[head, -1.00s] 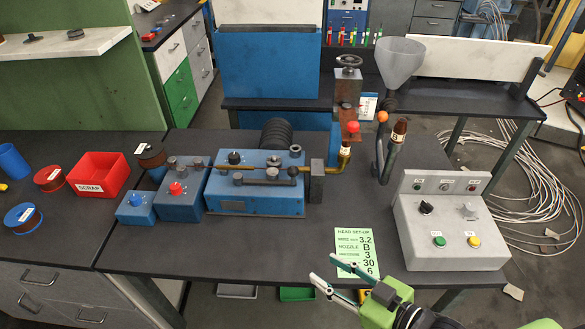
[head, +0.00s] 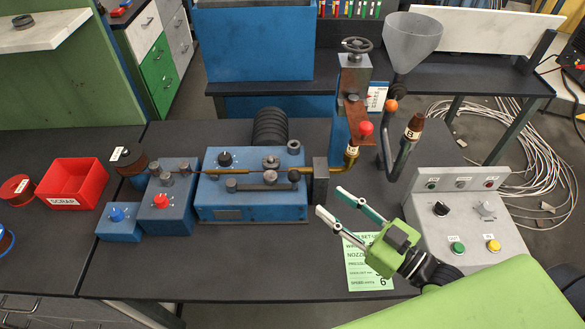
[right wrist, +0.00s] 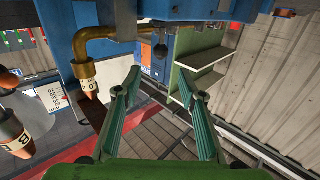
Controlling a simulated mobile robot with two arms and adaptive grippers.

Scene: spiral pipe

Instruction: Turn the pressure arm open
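The blue machine (head: 250,200) stands on the dark table, with a short dark bar lever (head: 262,186) across its front top. A red-ball lever (head: 366,128) sits on the upright rusty-and-blue stand at its right. I cannot tell for sure which one is the pressure arm. My right gripper (head: 331,202) is open and empty, above the table in front of the bent brass pipe, apart from both levers. In the right wrist view, its spread green fingers (right wrist: 160,85) have nothing between them; the brass pipe (right wrist: 95,38) with a nozzle is at upper left. My left gripper is out of view.
The green setup card (head: 365,268) lies partly under my right gripper. A grey control box (head: 465,215) stands to the right. A nozzle marked B (head: 412,132) sits on a curved holder behind. A red scrap bin (head: 75,185) is at left. The front table middle is clear.

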